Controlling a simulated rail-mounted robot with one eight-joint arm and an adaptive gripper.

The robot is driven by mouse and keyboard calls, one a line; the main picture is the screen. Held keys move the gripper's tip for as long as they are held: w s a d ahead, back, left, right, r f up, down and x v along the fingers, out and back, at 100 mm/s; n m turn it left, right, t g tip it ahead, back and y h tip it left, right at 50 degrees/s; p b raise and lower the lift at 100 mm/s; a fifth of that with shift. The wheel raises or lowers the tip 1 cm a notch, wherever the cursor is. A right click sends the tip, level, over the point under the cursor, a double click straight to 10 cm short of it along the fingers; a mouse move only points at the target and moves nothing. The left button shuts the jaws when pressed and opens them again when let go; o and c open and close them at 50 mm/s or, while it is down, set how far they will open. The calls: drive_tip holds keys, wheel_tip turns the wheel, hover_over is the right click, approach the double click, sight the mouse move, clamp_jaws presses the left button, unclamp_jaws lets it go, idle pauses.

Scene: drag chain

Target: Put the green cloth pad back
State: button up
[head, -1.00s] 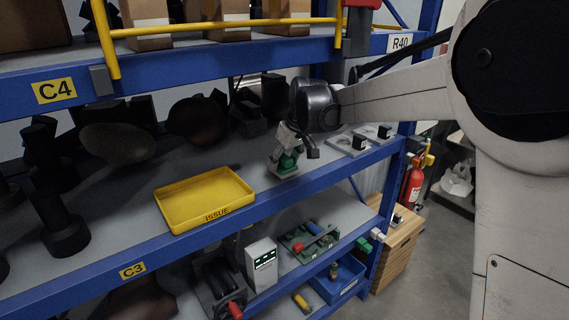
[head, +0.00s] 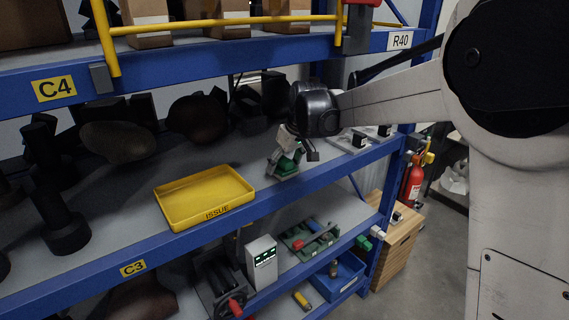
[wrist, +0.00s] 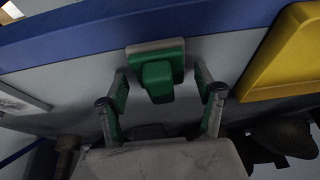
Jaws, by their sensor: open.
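A green pad with a raised green block on top (wrist: 158,80) sits on a pale base on the middle shelf. It also shows in the head view (head: 286,166), right of the yellow tray, partly hidden by my gripper. My gripper (wrist: 160,90) is open, with one finger on each side of the green block and visible gaps between. The fingers' inner faces look green. In the head view my gripper (head: 289,150) hangs just above the pad. I cannot tell whether it touches the pad.
A yellow tray marked ISSUE (head: 205,197) lies left of the pad at the shelf's front. Pale plates with black blocks (head: 352,140) lie to the right. Dark rounded objects (head: 198,118) stand behind. The blue shelf edge (head: 240,215) runs along the front, with an upper shelf overhead.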

drive_tip(key=b+v, duration=0.1)
drive_tip(key=v, duration=1.1)
drive_tip(key=s+d+m+t+h, duration=0.1)
drive_tip(key=s+d+m, duration=0.1)
drive_tip(key=s+d, duration=0.45)
drive_tip(key=s+d+m+t, duration=0.15)
drive_tip(key=s+d, duration=0.25)
drive_tip(key=s, duration=0.6)
drive_tip(key=s+d+f+m, duration=0.1)
drive_tip(key=s+d+f, duration=0.1)
drive_tip(key=s, duration=0.3)
drive_tip(key=s+d+f+m+h, duration=0.1)
drive_tip(key=s+d+f, duration=0.2)
drive_tip(key=s, duration=0.3)
drive_tip(key=s+d+f+m+t, duration=0.1)
drive_tip(key=s+d+f+m, duration=0.1)
drive_tip(key=s+f, duration=0.3)
drive_tip(key=shift+s+d+h, duration=0.4)
drive_tip(key=shift+s+d, duration=0.05)
drive_tip(key=shift+s, duration=0.15)
wheel_tip(320, 180, down, 7)
drive_tip(key=b, duration=0.7)
